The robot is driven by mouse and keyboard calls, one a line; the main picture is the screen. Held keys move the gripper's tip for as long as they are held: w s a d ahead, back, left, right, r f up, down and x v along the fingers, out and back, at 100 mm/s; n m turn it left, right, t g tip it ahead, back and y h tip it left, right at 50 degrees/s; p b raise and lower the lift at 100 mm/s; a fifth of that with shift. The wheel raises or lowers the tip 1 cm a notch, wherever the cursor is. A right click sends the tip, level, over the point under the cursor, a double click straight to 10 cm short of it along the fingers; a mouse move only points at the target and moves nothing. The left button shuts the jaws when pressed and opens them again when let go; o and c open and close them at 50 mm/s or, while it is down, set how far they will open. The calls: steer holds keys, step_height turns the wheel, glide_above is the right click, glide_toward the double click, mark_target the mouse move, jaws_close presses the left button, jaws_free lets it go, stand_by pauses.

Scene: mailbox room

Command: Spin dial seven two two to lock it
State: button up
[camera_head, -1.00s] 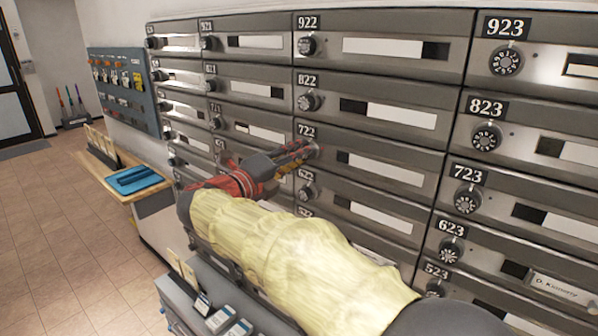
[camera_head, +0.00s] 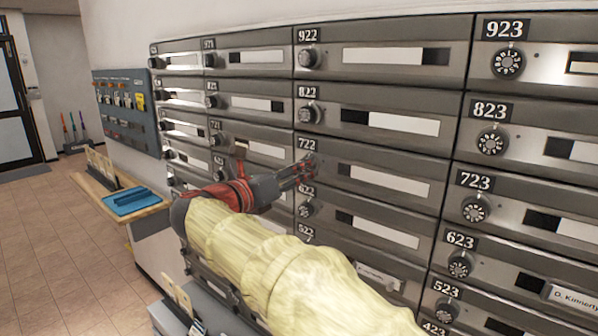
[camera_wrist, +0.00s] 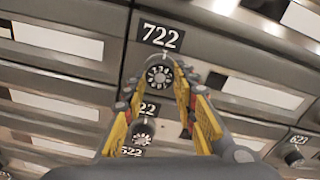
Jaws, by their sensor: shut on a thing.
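The mailbox marked 722 has its black label (camera_head: 307,144) just above my gripper in the head view. My gripper (camera_head: 308,166) is at that box's dial, and its fingers hide the dial there. In the wrist view, the dial (camera_wrist: 159,77) shows as a round dark knob with pale marks under the 722 label (camera_wrist: 160,35). My gripper (camera_wrist: 157,84) has one finger on each side of the dial and is shut on it. The dial's numbers are too small to read.
Dial 822 (camera_head: 309,113) is above and dial 622 (camera_head: 306,209) below. Dial 723 (camera_head: 475,210) is to the right. A wooden counter (camera_head: 160,205) with a blue tray (camera_head: 132,199) is at the left. Tiled floor (camera_head: 75,235) is open at the lower left.

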steer(key=shift+f+m, duration=0.15)
steer(key=shift+m, duration=0.45)
steer(key=o, duration=1.2)
steer(key=shift+c, duration=0.2)
steer(key=v, duration=1.2)
steer(key=shift+a, duration=0.1)
